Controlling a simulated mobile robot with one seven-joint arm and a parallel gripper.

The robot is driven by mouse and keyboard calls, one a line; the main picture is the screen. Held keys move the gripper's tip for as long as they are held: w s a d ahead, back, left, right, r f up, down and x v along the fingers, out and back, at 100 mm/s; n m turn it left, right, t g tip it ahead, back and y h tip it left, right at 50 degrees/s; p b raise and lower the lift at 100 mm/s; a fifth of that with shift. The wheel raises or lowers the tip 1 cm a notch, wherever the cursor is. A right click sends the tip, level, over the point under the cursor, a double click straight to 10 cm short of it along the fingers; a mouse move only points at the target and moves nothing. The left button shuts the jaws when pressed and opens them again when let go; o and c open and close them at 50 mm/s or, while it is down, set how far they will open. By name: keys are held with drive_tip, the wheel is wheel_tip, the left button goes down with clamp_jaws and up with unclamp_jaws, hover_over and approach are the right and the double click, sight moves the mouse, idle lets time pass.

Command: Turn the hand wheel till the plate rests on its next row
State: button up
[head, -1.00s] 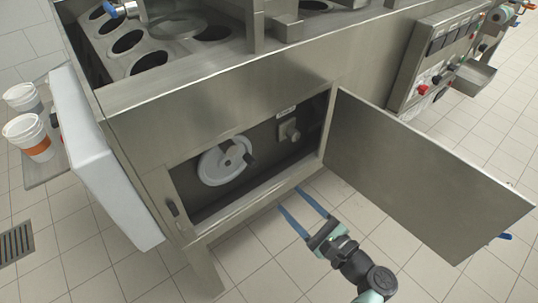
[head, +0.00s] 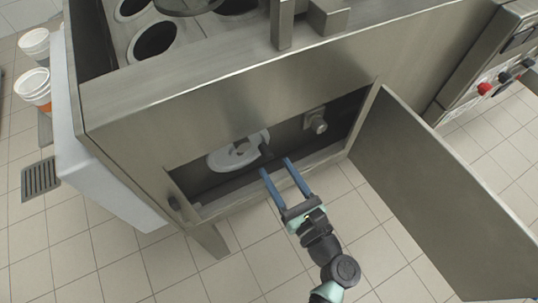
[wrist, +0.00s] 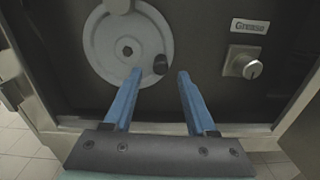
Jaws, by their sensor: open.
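The pale grey hand wheel (head: 232,157) sits inside the open compartment low on the machine's front. In the wrist view the wheel (wrist: 115,45) shows its hub and a dark handle knob (wrist: 161,64) at its lower right. My gripper (head: 275,165) is open and empty, with its blue fingers reaching into the opening. In the wrist view the fingertips (wrist: 158,72) lie either side of the knob, left and right; I cannot tell how much depth separates them. The plate with round holes (head: 118,42) is on top, partly out of view.
The compartment door (head: 440,185) stands open on the right. A metal fitting (wrist: 243,63) under a "Grease" label (wrist: 250,26) is right of the wheel. The opening's lower sill (head: 225,203) runs beneath my fingers. Stacked cups (head: 34,88) stand at the far left.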

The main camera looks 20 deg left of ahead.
sight(269, 155)
drive_tip(key=x, duration=0.5)
drive_tip(key=shift+b, duration=0.35)
clamp_jaws()
drive_tip(key=shift+d, duration=0.1)
idle(1.0)
